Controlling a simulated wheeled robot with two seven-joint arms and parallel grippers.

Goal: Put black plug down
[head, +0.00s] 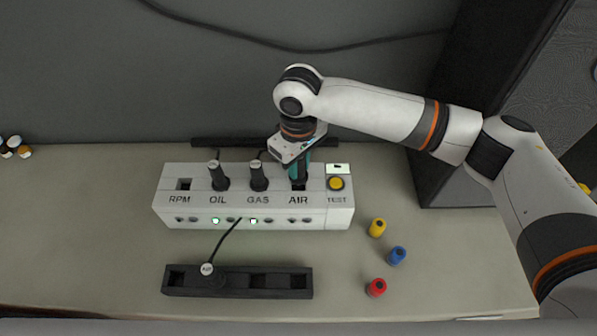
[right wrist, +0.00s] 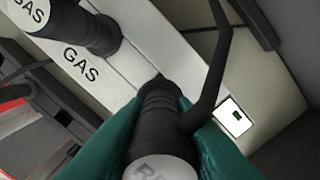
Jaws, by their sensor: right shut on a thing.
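My right gripper (head: 299,165), with teal fingers, is over the AIR socket of the white box (head: 170,203). It is shut on a black plug (right wrist: 160,115), whose white cap shows letters starting with R, partly cut off. The plug's lower end is at or in the AIR socket; how deep, I cannot tell. Black plugs stand in the OIL socket (head: 218,178) and the GAS socket (head: 258,177). The RPM socket (head: 184,184) is empty. An AIR-marked plug (head: 208,272) sits in the black rack (head: 238,289) in front. My left gripper is not in view.
The box's TEST part has a yellow button (head: 336,183). Yellow (head: 377,228), blue (head: 397,256) and red (head: 376,288) small cylinders stand to the right. A cable runs from the AIR-marked plug to the box.

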